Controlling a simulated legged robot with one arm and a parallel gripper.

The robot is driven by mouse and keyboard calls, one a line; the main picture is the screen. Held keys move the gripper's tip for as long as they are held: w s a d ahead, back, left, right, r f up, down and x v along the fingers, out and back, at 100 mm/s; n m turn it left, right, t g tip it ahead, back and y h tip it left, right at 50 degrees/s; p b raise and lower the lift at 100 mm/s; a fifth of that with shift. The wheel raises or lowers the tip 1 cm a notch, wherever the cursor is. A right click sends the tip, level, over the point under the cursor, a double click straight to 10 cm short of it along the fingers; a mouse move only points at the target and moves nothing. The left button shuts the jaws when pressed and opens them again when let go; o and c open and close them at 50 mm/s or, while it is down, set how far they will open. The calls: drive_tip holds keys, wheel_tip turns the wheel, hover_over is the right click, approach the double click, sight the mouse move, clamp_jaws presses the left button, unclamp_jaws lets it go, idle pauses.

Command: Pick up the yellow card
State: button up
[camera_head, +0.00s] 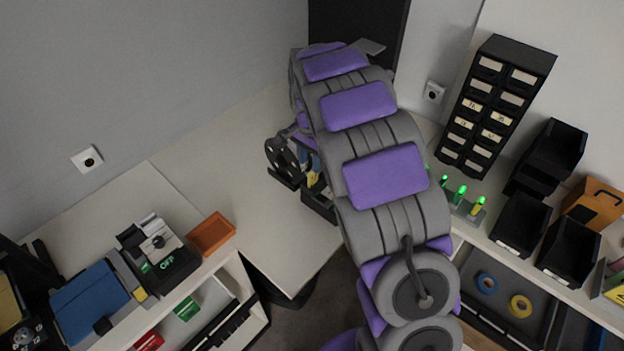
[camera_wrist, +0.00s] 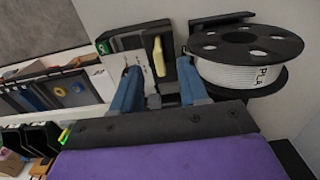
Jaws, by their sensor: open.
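The yellow card (camera_wrist: 159,56) shows in the wrist view as a narrow yellow strip standing in a black holder (camera_wrist: 138,39). A bit of yellow (camera_head: 313,179), likely the same card, shows in the head view beside my arm. My gripper (camera_wrist: 158,67) has two blue fingers, spread apart, with the card between their tips in the picture. I cannot tell whether the fingers are around the card or short of it. Nothing is held. In the head view my arm hides most of the gripper and holder.
A black spool of white filament (camera_wrist: 246,72) stands close to the right finger. A white box with a green corner (camera_wrist: 108,58) is at the left. In the head view, black drawers (camera_head: 495,105) and bins stand right; an orange tray (camera_head: 211,234) lies left.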

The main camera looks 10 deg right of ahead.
sight(311, 173)
drive_tip(key=shift+a+f, duration=0.15)
drive_tip(key=shift+f, duration=0.55)
drive_tip(key=f, duration=0.1)
drive_tip(key=d+f+b, duration=0.1)
drive_tip(key=f, duration=0.2)
drive_tip(key=shift+w+d+f, duration=0.15)
drive_tip(key=shift+w+d, duration=0.05)
drive_tip(key=shift+d, duration=0.15)
drive_tip(key=shift+a+f, duration=0.1)
drive_tip(key=shift+f, duration=0.15)
drive_tip(key=shift+a, duration=0.4)
drive_tip(key=shift+c, duration=0.4)
drive_tip(key=shift+d, duration=0.35)
clamp_jaws()
drive_tip(key=shift+a, duration=0.1)
